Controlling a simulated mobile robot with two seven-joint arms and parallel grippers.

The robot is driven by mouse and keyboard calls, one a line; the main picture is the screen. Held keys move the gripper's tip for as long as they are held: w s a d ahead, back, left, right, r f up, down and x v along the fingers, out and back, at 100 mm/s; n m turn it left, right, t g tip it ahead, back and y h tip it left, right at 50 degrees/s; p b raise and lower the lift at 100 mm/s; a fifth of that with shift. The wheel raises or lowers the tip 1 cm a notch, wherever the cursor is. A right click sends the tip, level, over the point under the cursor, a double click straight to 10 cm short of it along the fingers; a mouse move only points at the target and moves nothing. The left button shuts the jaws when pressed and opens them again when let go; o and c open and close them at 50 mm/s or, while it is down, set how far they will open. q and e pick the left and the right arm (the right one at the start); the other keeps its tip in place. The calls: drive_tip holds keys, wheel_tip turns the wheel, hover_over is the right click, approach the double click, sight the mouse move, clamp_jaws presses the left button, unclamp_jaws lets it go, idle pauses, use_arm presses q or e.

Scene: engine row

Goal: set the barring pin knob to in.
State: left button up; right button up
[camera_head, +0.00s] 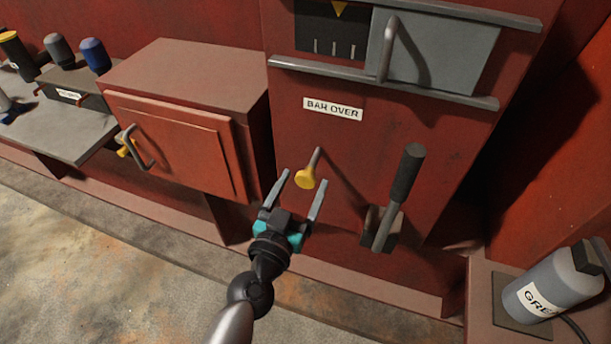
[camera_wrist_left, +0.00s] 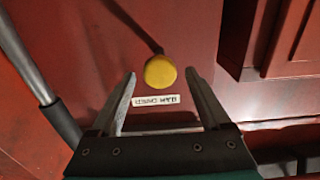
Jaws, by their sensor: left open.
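The barring pin knob (camera_head: 305,179) is a yellow knob on a thin metal rod standing out from the red panel, below the "BAR OVER" label (camera_head: 332,109). My left gripper (camera_head: 305,184) is open, with its two fingers on either side of the knob in the head view. In the left wrist view the yellow knob (camera_wrist_left: 160,71) shows between and just beyond the fingertips (camera_wrist_left: 161,76), and I see no contact. A small label plate (camera_wrist_left: 155,100) shows below it there. My right gripper is not in view.
A black-handled lever (camera_head: 406,175) stands close right of the knob. A sliding grey cover (camera_head: 435,52) with a handle is above. A red cabinet (camera_head: 175,140) with a yellow-knobbed latch is at left. Open floor lies at lower left.

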sight(313, 164)
use_arm(q)
drive_tip(key=shift+x, duration=1.15)
drive_tip(key=shift+c, duration=0.2)
clamp_jaws()
